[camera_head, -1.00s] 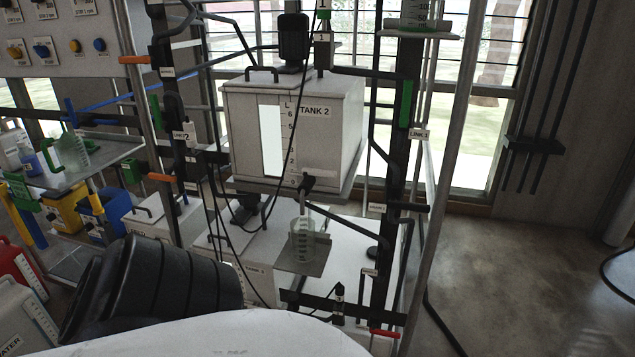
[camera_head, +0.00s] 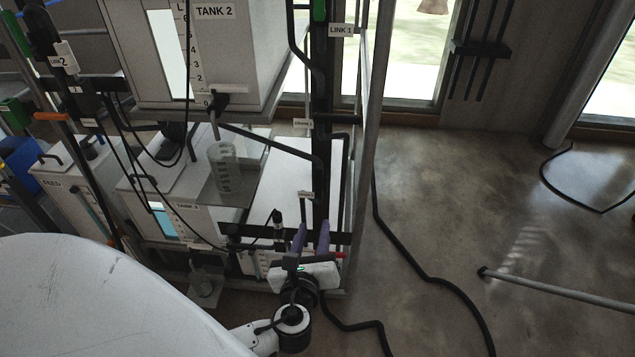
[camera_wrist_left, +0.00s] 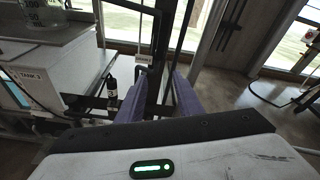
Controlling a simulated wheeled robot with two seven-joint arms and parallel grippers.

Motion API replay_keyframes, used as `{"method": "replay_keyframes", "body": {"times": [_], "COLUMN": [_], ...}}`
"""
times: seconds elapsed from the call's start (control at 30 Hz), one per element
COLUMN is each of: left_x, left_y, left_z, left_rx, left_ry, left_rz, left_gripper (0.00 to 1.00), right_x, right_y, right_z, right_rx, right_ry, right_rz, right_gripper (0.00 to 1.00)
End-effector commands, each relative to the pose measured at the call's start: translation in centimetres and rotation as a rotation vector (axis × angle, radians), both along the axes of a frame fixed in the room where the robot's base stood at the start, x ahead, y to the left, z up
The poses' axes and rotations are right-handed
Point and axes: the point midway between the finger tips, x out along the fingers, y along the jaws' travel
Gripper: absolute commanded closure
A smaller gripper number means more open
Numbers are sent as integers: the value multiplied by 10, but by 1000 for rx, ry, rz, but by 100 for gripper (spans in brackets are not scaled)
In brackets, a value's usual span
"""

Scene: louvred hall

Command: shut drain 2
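I cannot read a drain 2 label. Tank 2 (camera_head: 245,55) stands on the frame at the upper left, with a black outlet fitting (camera_head: 214,101) at its bottom above a clear beaker (camera_head: 225,168). A red handle (camera_head: 341,256) lies roughly level low on the frame's dark upright. A small label (camera_head: 306,194), too small to read, is above it. My left gripper (camera_head: 311,232) is at this upright, just left of the red handle's visible end. Its purple fingers are apart with nothing clearly held; the gripper hides part of the handle. In the left wrist view the fingers (camera_wrist_left: 169,90) point toward a dark post. My right gripper is out of view.
A black bottle-like fitting (camera_wrist_left: 112,92) is left of the fingers in the left wrist view. Lower tanks (camera_head: 180,205) stand left of the gripper. A black hose (camera_head: 425,275) and a grey pole (camera_head: 560,290) lie on the floor at right, with clear floor between.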

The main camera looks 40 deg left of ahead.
Motion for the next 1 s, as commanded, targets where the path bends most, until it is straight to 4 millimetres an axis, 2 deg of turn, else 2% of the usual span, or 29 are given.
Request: {"method": "replay_keyframes", "body": {"times": [0.03, 0.1, 0.23, 0.47, 0.87, 1.0], "left_x": [9, 15, 21, 40, 87, 89], "left_y": [5, 9, 12, 24, 54, 54], "left_z": [15, 34, 50, 50, 48, 50], "left_rx": [131, 266, 376, 384, 380, 378], "left_ry": [-12, -22, -30, -30, -30, -27], "left_rz": [-7, -5, 0, 2, 2, 0], "left_gripper": [67, 67, 67, 67, 67, 67], "right_x": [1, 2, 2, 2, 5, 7], "right_y": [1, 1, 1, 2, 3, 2], "right_z": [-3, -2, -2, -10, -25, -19], "right_rx": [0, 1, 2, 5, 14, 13], "right_ry": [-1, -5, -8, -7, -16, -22], "right_rz": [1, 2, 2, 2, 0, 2], "right_gripper": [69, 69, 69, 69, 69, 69]}}
